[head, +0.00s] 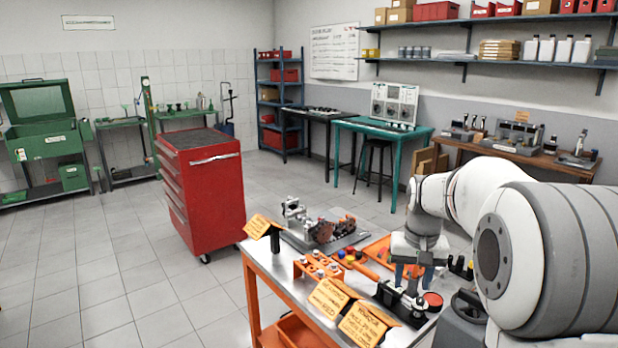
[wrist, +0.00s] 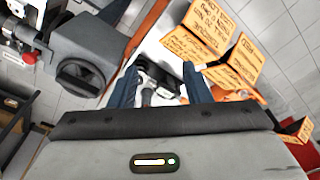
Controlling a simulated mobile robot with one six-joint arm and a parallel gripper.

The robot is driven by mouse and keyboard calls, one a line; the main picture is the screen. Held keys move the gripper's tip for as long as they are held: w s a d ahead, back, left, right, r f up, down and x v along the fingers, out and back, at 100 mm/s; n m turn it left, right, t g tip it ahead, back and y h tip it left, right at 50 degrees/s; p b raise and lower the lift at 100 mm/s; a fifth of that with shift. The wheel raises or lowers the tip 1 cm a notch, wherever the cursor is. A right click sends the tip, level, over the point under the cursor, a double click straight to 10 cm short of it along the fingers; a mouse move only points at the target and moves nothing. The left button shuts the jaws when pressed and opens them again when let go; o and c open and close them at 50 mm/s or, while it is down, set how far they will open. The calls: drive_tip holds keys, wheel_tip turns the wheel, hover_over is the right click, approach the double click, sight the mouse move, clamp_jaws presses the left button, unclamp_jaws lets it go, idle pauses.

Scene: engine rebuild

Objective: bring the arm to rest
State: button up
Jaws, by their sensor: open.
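My gripper (head: 411,274) hangs pointing down over the right end of the orange-framed workbench (head: 262,262) in the head view. In the wrist view its two dark blue fingers (wrist: 160,88) are spread apart, with nothing held between them. A dark and metal item (wrist: 150,85) on the bench shows between and beyond the fingers. I cannot tell what it is or how far below them it lies. My white and grey arm covers the right side of the head view.
Orange label cards (head: 330,297) stand along the bench's front edge, close to my gripper. An orange rack (head: 318,266) and a grey tray with engine parts (head: 325,236) lie to the left. A red tool cabinet (head: 203,190) stands beyond; the floor at left is clear.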

drive_tip(key=s+a+f+n, duration=0.1)
drive_tip(key=s+a, duration=0.2)
drive_tip(key=s, duration=0.9)
drive_tip(key=s+a+f+n+t, duration=0.1)
drive_tip(key=s+a, duration=0.3)
drive_tip(key=s, duration=0.7)
drive_tip(key=shift+s+a+t, duration=0.3)
drive_tip(key=shift+s, duration=0.05)
